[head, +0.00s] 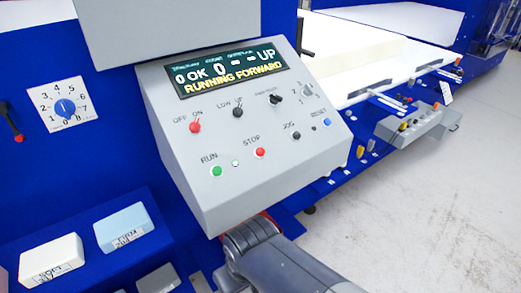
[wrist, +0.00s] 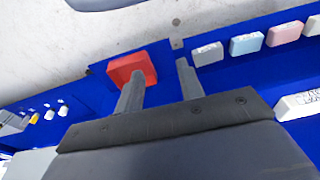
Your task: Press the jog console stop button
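A grey console (head: 245,130) with a display reading RUNNING FORWARD carries a red button labelled STOP (head: 260,152), a green RUN button (head: 217,171) and a dark JOG knob (head: 297,135). A smaller grey control box (head: 420,126) with several small buttons, one of them red (head: 436,105), stands to the right; I cannot read its labels. My arm reaches in below the large console, and my gripper is hidden there in the head view. In the wrist view my gripper (wrist: 160,69) has its two fingers apart with nothing between them. No console button shows clearly there.
A red block (wrist: 132,68) is by the left fingertip in the wrist view; I cannot tell if they touch. Labelled foam blocks, one white (head: 51,258) and one light blue (head: 124,227), sit at the left. Pale floor (head: 430,210) is open at right.

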